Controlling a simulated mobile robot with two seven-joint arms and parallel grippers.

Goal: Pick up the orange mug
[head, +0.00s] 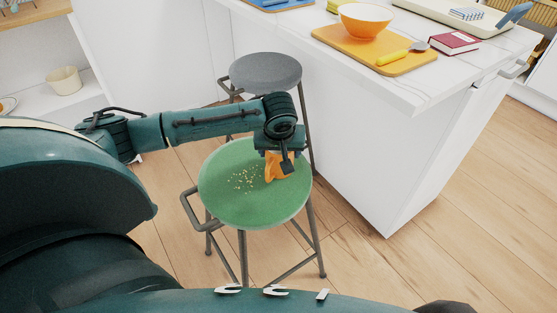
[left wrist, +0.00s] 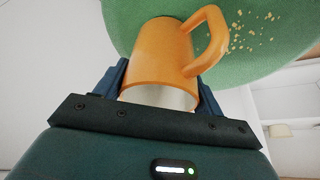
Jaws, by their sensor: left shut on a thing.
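The orange mug (head: 272,168) is at the right part of the green stool seat (head: 255,208) in the head view, partly hidden by my left gripper (head: 287,163). In the left wrist view the mug (left wrist: 163,55) lies between the two fingers of my left gripper (left wrist: 162,85), its pale open rim toward the palm and its handle to the upper right. The gripper is shut on the mug's body. I cannot tell whether the mug touches the seat. My right gripper is not in view.
Crumbs (head: 246,180) lie on the green seat left of the mug. A grey stool (head: 265,70) stands behind it. The white counter (head: 420,85) at right holds an orange board (head: 340,42) with a bowl (head: 366,17), and a red book (head: 455,42). Wood floor is clear at lower right.

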